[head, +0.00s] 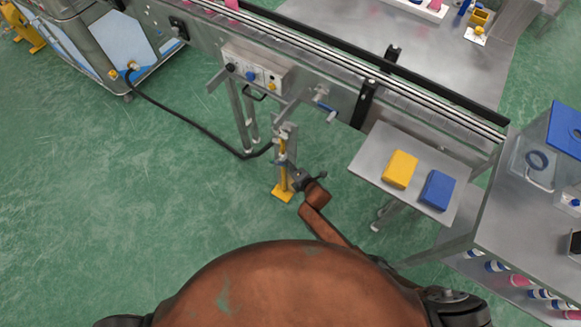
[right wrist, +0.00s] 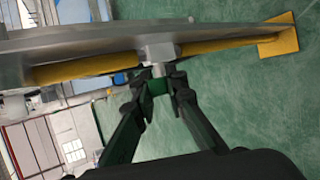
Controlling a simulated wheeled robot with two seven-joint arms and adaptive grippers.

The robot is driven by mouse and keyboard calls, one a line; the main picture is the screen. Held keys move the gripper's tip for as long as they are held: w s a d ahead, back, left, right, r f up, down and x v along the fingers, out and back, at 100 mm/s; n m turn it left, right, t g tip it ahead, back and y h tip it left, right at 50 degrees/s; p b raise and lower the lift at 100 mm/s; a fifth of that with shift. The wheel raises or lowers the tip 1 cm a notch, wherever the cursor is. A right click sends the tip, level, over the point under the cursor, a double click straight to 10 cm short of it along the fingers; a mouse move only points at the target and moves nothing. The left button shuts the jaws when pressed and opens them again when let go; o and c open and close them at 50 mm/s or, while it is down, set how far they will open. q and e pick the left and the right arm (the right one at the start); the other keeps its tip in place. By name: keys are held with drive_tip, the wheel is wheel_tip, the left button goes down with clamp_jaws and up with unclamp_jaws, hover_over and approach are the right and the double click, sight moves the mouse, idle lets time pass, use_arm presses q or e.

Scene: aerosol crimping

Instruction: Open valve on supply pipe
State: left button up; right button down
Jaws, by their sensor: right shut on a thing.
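The supply pipe (head: 283,178) is a yellow upright pipe on a square yellow foot, beside a grey post below the conveyor. In the right wrist view the yellow pipe (right wrist: 215,46) runs across the top, partly behind a grey bar. The valve (right wrist: 158,52) shows there as a grey metal fitting on the pipe. My right gripper (right wrist: 160,85) is shut on the valve's small stem or handle, which the fingertips partly hide. In the head view my right gripper (head: 296,178) is close against the pipe's right side. My left gripper is not in view.
A black hose (head: 190,122) runs from the steel machine (head: 105,45) to the post. A control box (head: 255,72) hangs on the conveyor (head: 330,60). A side table (head: 375,155) with a yellow and a blue block stands at right. Open green floor lies left.

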idle(0.5)
drive_tip(key=c, duration=1.9)
unclamp_jaws()
drive_tip(key=shift+c, duration=0.2)
drive_tip(key=v, duration=1.2)
drive_tip(key=shift+r, duration=0.1)
